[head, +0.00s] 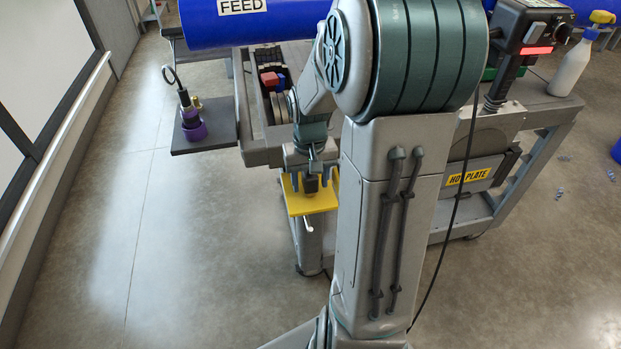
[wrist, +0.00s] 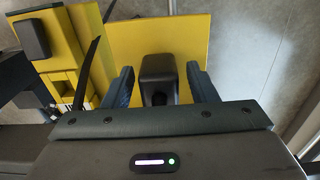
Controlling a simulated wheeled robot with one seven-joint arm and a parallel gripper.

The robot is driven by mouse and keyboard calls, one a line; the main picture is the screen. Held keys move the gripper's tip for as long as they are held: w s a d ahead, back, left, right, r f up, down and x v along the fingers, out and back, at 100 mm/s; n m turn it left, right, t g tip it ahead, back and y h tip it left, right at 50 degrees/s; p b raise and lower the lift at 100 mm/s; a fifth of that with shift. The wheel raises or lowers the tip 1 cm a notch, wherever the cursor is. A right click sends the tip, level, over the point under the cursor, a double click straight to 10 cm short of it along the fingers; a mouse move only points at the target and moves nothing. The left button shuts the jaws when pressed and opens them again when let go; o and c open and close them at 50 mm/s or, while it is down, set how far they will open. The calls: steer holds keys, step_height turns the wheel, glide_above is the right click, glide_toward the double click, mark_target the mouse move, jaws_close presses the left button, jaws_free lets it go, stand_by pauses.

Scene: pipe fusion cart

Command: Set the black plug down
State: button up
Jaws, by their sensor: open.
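The black plug (wrist: 158,70) stands over a yellow plate (wrist: 185,35) in the wrist view, between the two blue-grey fingers of my gripper (wrist: 160,79). A gap shows on each side of the plug, so the fingers are open around it and apart from it. In the head view the plug (head: 311,184) is a small dark block over the yellow plate (head: 318,203) at the cart's near corner, with my gripper (head: 311,177) just above and around it. The plug looks to rest on the plate, but its underside is hidden.
A yellow block with a dark part (wrist: 30,38) is left of the plate in the wrist view. The cart holds a blue pipe (head: 250,25), a bin of parts (head: 268,95) and a hot plate (head: 470,178). A side shelf (head: 205,143) carries purple parts. Floor left is clear.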

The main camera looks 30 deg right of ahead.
step_height(320, 180, up, 12)
steer(key=shift+f+p, duration=0.1)
steer(key=shift+p, duration=1)
steer(key=s+a+n+t, duration=0.2)
steer(key=s+a+n, duration=0.1)
steer(key=s+a, duration=0.9)
steer(key=shift+f, duration=0.4)
